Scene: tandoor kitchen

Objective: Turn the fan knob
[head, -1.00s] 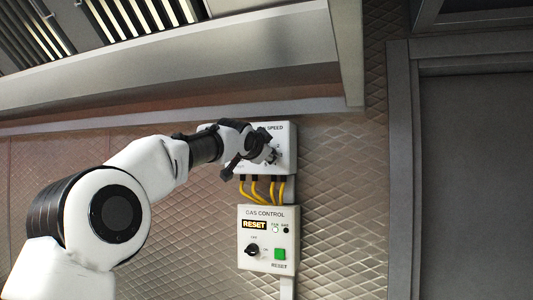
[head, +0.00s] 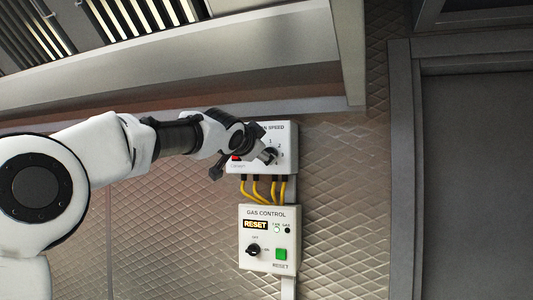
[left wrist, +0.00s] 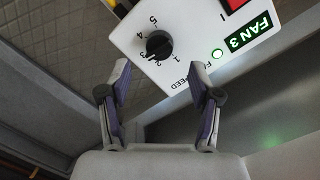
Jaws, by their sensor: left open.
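The fan knob (left wrist: 158,44) is a round black knob on a white fan speed box (head: 262,168), ringed by numbers. In the left wrist view, a lit green display (left wrist: 250,30) on the box reads FAN 3. In the head view my gripper covers part of the box and the knob area. My left gripper (left wrist: 160,82) is open, with its two fingers spread and nothing between them. The knob appears just beyond the fingertips, apart from them. My left gripper also shows in the head view (head: 243,164), in front of the box. My right gripper is not seen.
A gas control box (head: 285,225) with a black knob, a RESET display and a green button is below, joined by yellow cables (head: 264,190). A red switch (left wrist: 235,3) and green lamp (left wrist: 217,53) are on the fan box. A metal ledge (head: 180,75) runs above.

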